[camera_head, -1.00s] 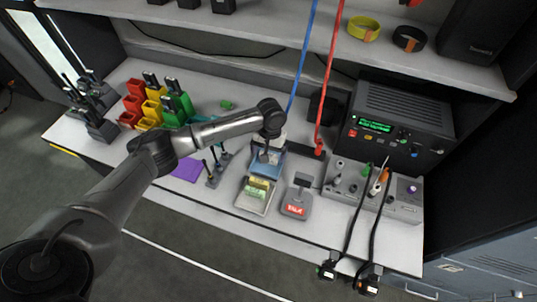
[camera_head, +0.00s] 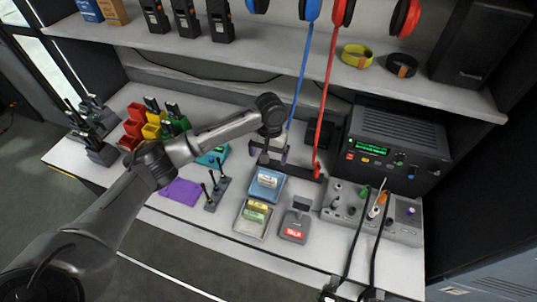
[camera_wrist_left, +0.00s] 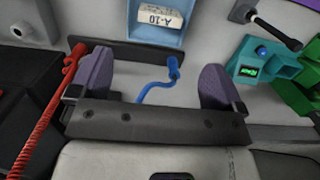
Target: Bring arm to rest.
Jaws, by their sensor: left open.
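My left arm reaches in from the left in the head view. Its gripper (camera_head: 268,154) hangs over the back of the table, behind the blue tray. In the left wrist view its two purple-grey fingers (camera_wrist_left: 155,80) stand wide apart and nothing is gripped. The end of a blue cord (camera_wrist_left: 158,88) shows between the fingers in that view, beyond them; I cannot tell the distance. The blue tray (camera_head: 266,184) holds a white label card, which reads A-10 (camera_wrist_left: 160,17) in the wrist view. My right gripper is not in view.
A red coiled cord (camera_head: 325,100) hangs right of the gripper. The radio set (camera_head: 395,145) and a switch panel (camera_head: 345,200) stand at the right. A cream tray (camera_head: 248,228) and a TALK pedal (camera_head: 295,228) are in front. Coloured bins (camera_head: 135,128) stand left. The shelf (camera_head: 300,60) overhangs behind.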

